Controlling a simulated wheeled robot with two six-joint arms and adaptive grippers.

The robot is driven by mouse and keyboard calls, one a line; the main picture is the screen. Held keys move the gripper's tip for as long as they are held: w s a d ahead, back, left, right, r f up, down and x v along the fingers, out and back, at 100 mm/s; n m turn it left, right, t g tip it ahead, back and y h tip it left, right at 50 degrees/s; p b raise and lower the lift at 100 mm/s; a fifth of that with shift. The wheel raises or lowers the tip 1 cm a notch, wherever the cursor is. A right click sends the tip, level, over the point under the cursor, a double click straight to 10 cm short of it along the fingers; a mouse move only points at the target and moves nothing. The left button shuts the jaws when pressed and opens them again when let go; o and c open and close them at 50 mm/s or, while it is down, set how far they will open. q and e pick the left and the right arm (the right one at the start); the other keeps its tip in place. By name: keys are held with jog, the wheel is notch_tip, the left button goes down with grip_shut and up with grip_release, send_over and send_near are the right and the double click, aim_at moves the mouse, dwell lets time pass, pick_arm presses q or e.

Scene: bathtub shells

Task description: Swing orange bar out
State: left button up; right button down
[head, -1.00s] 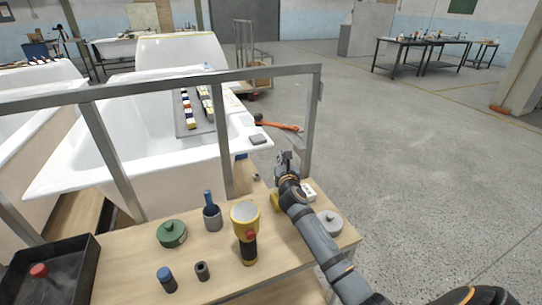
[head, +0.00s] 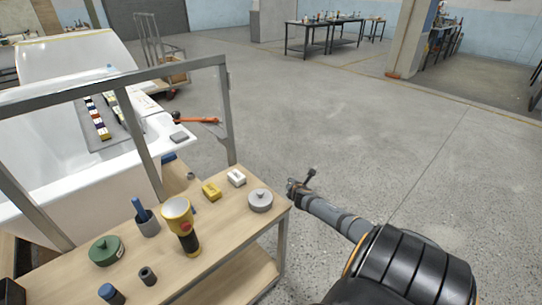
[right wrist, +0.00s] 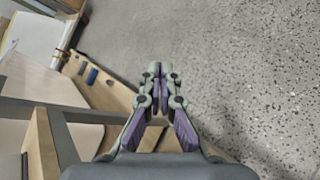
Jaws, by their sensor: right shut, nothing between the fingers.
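The orange bar (head: 200,120) sticks out to the right from the corner of the white bathtub shell (head: 60,185), beyond the grey metal frame, in the head view. It has a dark knob or joint at its left end. My right gripper (head: 300,187) is shut and empty, over the open floor just right of the wooden bench's right corner. It is nearer to me than the orange bar and well apart from it. In the right wrist view the closed fingers (right wrist: 157,72) point over bare floor. My left gripper is not in view.
The grey metal frame (head: 225,110) stands between the bench and the tub. On the wooden bench (head: 225,235) are a yellow torch (head: 180,218), a green round tin (head: 106,250), a grey round tin (head: 260,201) and small blocks. The floor (head: 350,120) to the right is clear.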

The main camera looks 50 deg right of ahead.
jog(key=s+a+f+m+g+y+p, duration=0.1)
jog(key=s+a+f+m+g+p, duration=0.15)
jog(key=s+f+m, duration=0.45)
jog(key=s+a+f+m+g+y+p, duration=0.1)
jog(key=s+a+f+m+g, duration=0.15)
jog(key=s+f, duration=0.8)
jog(key=s+a+f+m+g+y+p, duration=0.2)
jog(key=s+a+f+m+p, duration=0.3)
jog(key=s+a, duration=0.8)
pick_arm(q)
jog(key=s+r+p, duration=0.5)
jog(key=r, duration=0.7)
pick_arm(e)
jog(key=s+a+m+y, duration=0.1)
jog(key=s+a, duration=0.2)
jog(key=a, duration=0.3)
jog(key=s+a+m+g+y, duration=0.1)
jog(key=s+a+m, duration=0.1)
jog(key=a, duration=0.5)
jog(key=s+a+f+m+y, duration=0.1)
jog(key=s+a, duration=0.4)
jog(key=a, duration=0.1)
jog(key=shift+a, duration=0.15)
